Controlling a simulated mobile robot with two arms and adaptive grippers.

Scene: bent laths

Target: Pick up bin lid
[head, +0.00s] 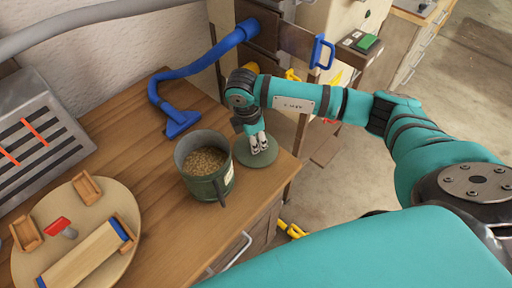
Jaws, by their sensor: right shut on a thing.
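The bin lid (262,158) is a flat, round green disc near the right edge of the wooden bench, just right of the bin. My right gripper (259,144) points down over the lid and is shut on it; its fingers hide the middle of the lid. I cannot tell whether the lid touches the bench. The bin (222,185) is a dark green open cylinder filled with brown granules, standing upright left of the lid. My left gripper is not in view.
A round wooden board (38,255) with wooden blocks lies at the lower left. A grey slotted box (40,135) stands at the far left. A blue hose with nozzle (180,121) lies behind the bin. Bare bench (140,160) lies between them.

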